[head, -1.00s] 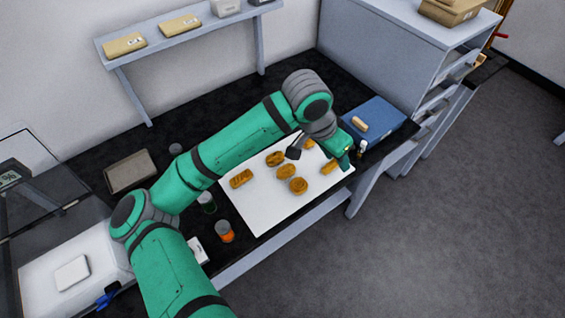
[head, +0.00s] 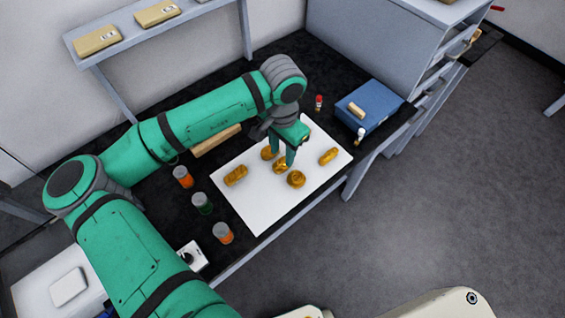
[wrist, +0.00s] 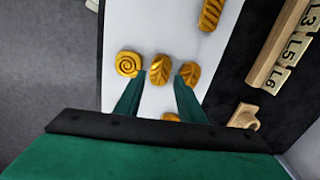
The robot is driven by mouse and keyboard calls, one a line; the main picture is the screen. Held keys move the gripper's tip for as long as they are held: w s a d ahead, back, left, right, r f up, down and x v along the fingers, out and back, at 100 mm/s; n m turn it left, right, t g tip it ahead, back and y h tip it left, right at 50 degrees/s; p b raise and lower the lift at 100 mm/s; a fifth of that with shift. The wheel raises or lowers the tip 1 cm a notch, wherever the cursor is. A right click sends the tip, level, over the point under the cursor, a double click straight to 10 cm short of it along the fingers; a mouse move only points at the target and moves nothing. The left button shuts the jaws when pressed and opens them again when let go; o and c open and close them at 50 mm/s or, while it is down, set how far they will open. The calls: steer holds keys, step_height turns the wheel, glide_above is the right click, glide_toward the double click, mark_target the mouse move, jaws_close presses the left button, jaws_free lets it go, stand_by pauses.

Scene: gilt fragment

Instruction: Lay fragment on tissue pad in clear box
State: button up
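Several gilt fragments lie on a white sheet (head: 262,212). In the wrist view, a leaf-patterned fragment (wrist: 160,69) lies between and just past the tips of my open gripper (wrist: 157,80). A spiral fragment (wrist: 127,63) is left of it and another leaf-like one (wrist: 188,74) is right, close to the right fingertip. A ribbed fragment (wrist: 209,14) lies farther off. In the head view, my gripper (head: 284,160) points down over the middle fragments; contact cannot be told. A small white pad (head: 69,287) lies on a pale surface at lower left; a clear box around it cannot be made out.
Jars with orange (head: 183,177) and green (head: 202,203) contents stand left of the sheet. A blue box (head: 370,107) stands at the right with small vials near it. A wooden strip with labelled tiles (wrist: 285,60) lies beside the sheet. A shelf (head: 150,28) runs along the wall.

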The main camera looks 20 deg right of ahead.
mark_target(282, 162)
step_height(282, 162, down, 5)
steer(key=shift+r, duration=0.1)
steer(key=shift+c, duration=0.4)
steer(key=c, duration=0.7)
steer(key=shift+w, duration=0.1)
steer(key=shift+r, duration=0.8)
steer(key=s+d+r, duration=0.6)
steer(key=d+r, duration=0.1)
steer(key=s+d+r, duration=0.2)
steer(key=d+r, duration=0.2)
steer(key=shift+s+r, duration=0.2)
steer(key=shift+s, duration=0.2)
